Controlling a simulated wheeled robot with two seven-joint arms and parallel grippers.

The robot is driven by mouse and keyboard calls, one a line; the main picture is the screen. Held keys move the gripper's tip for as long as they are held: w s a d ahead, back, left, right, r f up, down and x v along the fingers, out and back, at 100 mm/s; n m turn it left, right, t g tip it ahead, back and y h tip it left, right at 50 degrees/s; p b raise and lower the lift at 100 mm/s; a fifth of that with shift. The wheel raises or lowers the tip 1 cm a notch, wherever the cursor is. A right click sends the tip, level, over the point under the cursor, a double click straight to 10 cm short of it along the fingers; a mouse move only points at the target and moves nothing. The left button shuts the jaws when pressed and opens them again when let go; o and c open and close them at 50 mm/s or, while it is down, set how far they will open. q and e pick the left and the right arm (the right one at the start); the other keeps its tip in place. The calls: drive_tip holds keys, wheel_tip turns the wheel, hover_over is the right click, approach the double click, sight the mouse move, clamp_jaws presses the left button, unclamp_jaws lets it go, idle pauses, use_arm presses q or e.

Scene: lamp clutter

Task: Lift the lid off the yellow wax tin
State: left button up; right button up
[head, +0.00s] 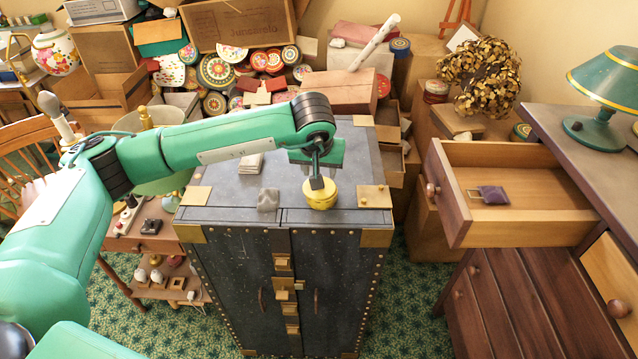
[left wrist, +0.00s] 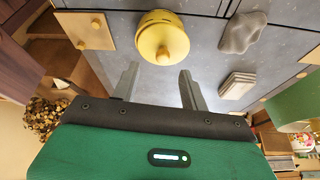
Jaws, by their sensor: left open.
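The yellow wax tin (head: 321,196) stands upright on top of the dark trunk (head: 300,216), near its front edge. In the left wrist view the tin (left wrist: 157,18) shows its round yellow lid (left wrist: 165,40) with a small knob. The lid sits on the tin. My left gripper (head: 317,184) is above and close to the tin, covering part of it in the head view. In the left wrist view my left gripper (left wrist: 159,70) is open and empty, its fingers apart and the lid just beyond their tips. My right gripper is not in view.
A grey lump (head: 268,199) and a small pale stack (head: 251,163) lie on the trunk left of the tin. Brass corner plates (head: 375,197) edge the trunk. An open drawer (head: 525,190) with a purple item juts out at right. Boxes and round tins crowd the back.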

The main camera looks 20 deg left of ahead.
use_arm(q)
drive_tip(key=shift+w+a+f+p, duration=0.15)
drive_tip(key=shift+w+f+p, duration=0.05)
drive_tip(key=shift+f+p, duration=0.4)
drive_tip(key=p+x, duration=0.2)
drive_tip(key=x, duration=0.1)
drive_tip(key=shift+a, duration=0.1)
drive_tip(key=shift+w+f, duration=0.25)
drive_tip(key=shift+f, duration=0.2)
drive_tip(key=shift+c, duration=0.3)
clamp_jaws()
